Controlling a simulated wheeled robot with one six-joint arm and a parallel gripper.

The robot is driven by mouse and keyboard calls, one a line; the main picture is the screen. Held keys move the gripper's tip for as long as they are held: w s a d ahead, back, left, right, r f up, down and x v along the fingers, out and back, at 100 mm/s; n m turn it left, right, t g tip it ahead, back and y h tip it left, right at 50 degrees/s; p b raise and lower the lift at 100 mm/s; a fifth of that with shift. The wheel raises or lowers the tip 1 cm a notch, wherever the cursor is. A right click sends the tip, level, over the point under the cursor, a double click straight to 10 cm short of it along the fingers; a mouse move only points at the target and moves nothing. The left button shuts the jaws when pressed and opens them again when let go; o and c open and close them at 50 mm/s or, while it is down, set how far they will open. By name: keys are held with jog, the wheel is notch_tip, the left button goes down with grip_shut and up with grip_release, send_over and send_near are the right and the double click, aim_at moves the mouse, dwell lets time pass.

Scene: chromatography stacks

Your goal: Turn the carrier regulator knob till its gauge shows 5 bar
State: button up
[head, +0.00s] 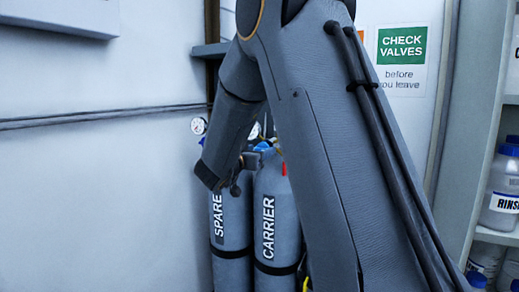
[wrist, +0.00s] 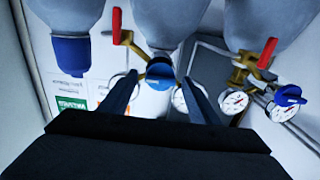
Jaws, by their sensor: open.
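The carrier cylinder (head: 274,215) stands upright, labelled CARRIER. Its blue knob (head: 263,146) shows only partly beside my arm. In the wrist view, the blue regulator knob (wrist: 160,75) of the middle cylinder appears between the two fingertips of my gripper (wrist: 160,78). The gripper is open, one finger on each side of the knob; I cannot tell whether they touch it. A white gauge (wrist: 179,100) beside this knob is partly covered by the right finger, and another gauge (wrist: 116,84) by the left finger. Neither reading can be made out. My arm hides much of the carrier regulator in the head view.
The spare cylinder (head: 230,230) stands left of the carrier. Its blue knob (wrist: 290,95) and gauges (wrist: 235,102) are at right in the wrist view. Red levers (wrist: 119,28) stick out nearby. A capped cylinder (wrist: 70,55) is at left. Shelves with bottles (head: 502,185) stand right.

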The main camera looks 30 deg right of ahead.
jog(key=shift+c, duration=0.2)
jog(key=c, duration=1)
jog(key=shift+m+b, duration=0.3)
jog(key=shift+b, duration=0.1)
jog(key=m+b, duration=2.9)
jog(key=b, duration=0.6)
jog(key=shift+f, duration=0.2)
jog(key=shift+b, duration=0.4)
